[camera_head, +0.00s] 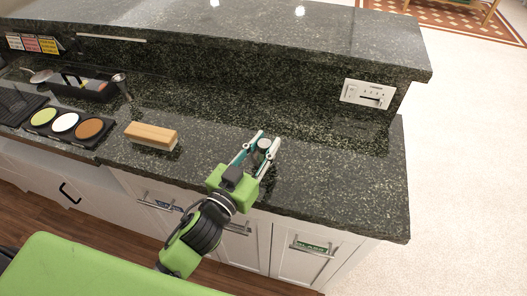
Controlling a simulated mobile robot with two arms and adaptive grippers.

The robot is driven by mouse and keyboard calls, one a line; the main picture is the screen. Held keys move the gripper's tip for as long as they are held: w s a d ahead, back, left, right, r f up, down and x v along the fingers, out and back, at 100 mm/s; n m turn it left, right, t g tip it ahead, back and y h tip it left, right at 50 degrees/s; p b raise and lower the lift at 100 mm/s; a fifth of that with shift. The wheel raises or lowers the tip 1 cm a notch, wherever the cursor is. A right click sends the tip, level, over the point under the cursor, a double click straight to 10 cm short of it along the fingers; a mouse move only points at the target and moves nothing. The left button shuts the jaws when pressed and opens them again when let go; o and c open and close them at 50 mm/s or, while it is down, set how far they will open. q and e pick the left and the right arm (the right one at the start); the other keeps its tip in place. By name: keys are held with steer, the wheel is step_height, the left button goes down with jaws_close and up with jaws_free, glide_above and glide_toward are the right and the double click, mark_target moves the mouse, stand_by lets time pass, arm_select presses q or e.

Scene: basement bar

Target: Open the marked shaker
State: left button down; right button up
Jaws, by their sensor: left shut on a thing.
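My left gripper (258,154) reaches up from the bottom over the dark granite counter (330,190). My right gripper is not in view.
A wooden block (151,134) lies left of the gripper. A dark tray with green, white and brown rounds (64,122) and a black caddy (84,87) stand farther left. A raised ledge (300,35) with a white panel (368,94) runs behind. The counter's right part is clear.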

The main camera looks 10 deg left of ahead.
mark_target(259, 160)
arm_select(q)
steer(key=shift+f, duration=1.35)
steer(key=shift+f, duration=0.1)
steer(key=shift+f, duration=0.15)
steer(key=c, duration=1.7)
jaws_free()
steer(key=shift+s+a+r, duration=0.1)
steer(key=shift+s+r, duration=0.05)
steer(key=shift+r, duration=0.1)
